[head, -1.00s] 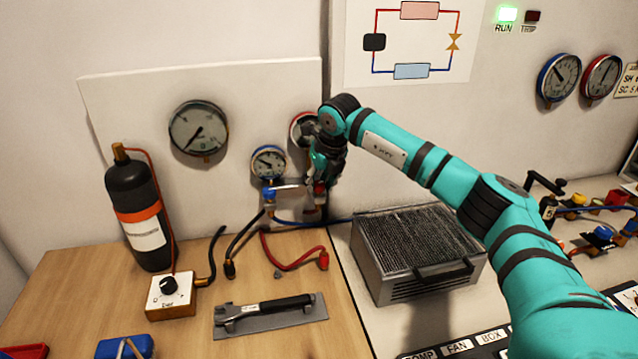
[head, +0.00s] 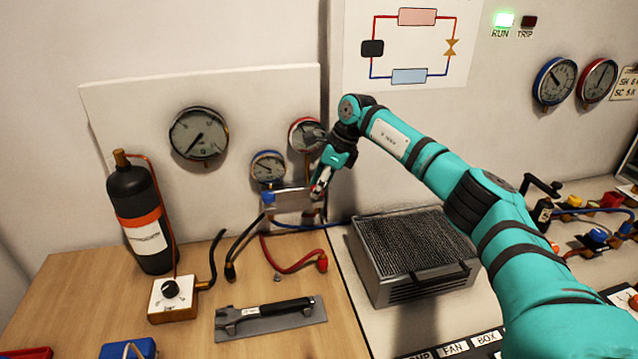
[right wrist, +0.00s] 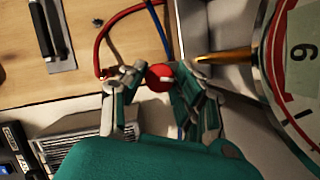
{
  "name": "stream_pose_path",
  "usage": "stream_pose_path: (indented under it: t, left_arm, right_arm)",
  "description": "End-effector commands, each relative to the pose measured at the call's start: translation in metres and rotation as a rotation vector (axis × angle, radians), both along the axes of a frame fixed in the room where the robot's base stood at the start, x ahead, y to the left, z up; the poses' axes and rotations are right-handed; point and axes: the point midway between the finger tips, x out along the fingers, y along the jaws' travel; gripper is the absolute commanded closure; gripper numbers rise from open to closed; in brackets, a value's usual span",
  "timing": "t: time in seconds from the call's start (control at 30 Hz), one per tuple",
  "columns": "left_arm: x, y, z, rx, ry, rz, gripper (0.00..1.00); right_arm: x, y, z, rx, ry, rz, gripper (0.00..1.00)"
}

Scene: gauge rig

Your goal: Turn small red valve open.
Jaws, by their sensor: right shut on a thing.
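The small red valve (right wrist: 159,77) shows in the right wrist view as a round red knob between the fingers of my right gripper (right wrist: 150,85). In the head view my right gripper (head: 322,183) is at the right end of the silver manifold block (head: 292,201), under the red-rimmed gauge (head: 306,135). It is shut on the red valve and covers most of it there. A blue valve (head: 268,198) sits at the block's left end, below the blue-rimmed gauge (head: 268,168). My left gripper is not in view.
A black cylinder (head: 138,215) with an orange band stands at the left. A finned metal box (head: 415,254) stands right of the manifold, under my right arm. A tool on a grey plate (head: 270,317) lies in front. Red and blue hoses hang below the block.

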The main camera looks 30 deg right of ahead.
Motion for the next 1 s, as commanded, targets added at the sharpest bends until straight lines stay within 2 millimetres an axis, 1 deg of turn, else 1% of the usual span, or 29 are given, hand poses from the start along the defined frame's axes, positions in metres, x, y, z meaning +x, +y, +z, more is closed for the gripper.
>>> stream_pose_path:
  t: [0.03,0.33,0.87,0.9,1.0]
  left_arm:
    - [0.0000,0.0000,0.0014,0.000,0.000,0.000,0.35]
    - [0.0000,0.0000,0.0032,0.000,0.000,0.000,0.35]
    - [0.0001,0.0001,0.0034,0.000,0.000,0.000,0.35]
    - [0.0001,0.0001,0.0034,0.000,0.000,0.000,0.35]
    - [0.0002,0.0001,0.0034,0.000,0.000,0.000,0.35]
  right_arm:
    - [0.0012,-0.0006,0.0027,0.001,-0.003,0.023,1.00]
    - [0.0014,-0.0010,0.0020,-0.001,-0.004,0.132,1.00]
    - [0.0013,-0.0011,0.0017,-0.002,-0.005,0.153,1.00]
    - [0.0014,-0.0012,0.0017,-0.002,-0.005,0.153,0.65]
    - [0.0013,-0.0011,0.0015,-0.002,-0.003,0.152,0.52]
